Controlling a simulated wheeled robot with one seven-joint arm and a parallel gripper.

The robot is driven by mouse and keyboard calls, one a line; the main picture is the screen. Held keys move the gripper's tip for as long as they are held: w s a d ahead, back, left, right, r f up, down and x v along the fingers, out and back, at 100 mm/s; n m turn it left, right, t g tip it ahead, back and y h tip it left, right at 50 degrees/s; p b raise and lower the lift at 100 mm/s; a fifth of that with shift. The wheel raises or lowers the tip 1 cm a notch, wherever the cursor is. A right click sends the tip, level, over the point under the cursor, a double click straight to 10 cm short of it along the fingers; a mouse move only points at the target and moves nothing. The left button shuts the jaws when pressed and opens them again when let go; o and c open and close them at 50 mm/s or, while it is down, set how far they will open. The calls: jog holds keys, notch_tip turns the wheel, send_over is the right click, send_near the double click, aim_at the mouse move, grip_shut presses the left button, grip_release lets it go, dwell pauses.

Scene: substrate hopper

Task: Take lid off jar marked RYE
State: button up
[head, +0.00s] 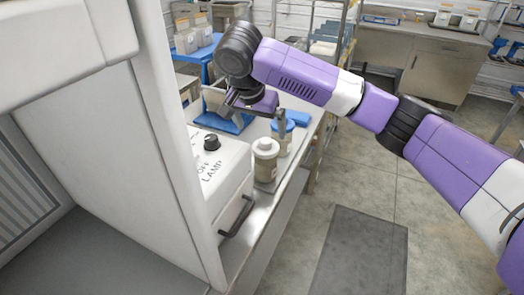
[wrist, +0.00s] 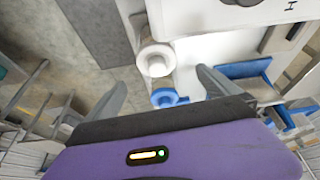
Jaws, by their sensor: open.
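Two jars stand side by side on the bench. The nearer jar has a white lid (head: 265,145); the farther one has a blue lid (head: 283,125). In the wrist view the white lid (wrist: 155,59) and the blue lid (wrist: 165,98) appear from above, between and beyond my finger lines. No label can be read, so I cannot tell which jar is marked RYE. My gripper (head: 258,113) is open and empty, above the bench by the blue-lidded jar. One finger overlaps that jar in the head view. The fingers also show in the wrist view (wrist: 160,79), spread apart.
A blue lid-like object (head: 298,117) sits near the jars. A white cabinet wall (head: 165,110) rises at left. Floor at right is open.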

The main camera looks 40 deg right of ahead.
aim_at(265, 140)
jog(key=shift+s+d, duration=0.15)
jog(key=shift+s, duration=0.15)
jog(key=shift+m, duration=0.3)
jog(key=shift+p+x, duration=0.75)
jog(key=shift+x, duration=3.1)
jog(key=shift+c, duration=0.4)
jog(key=c, duration=1.4)
jog(key=shift+o, duration=0.2)
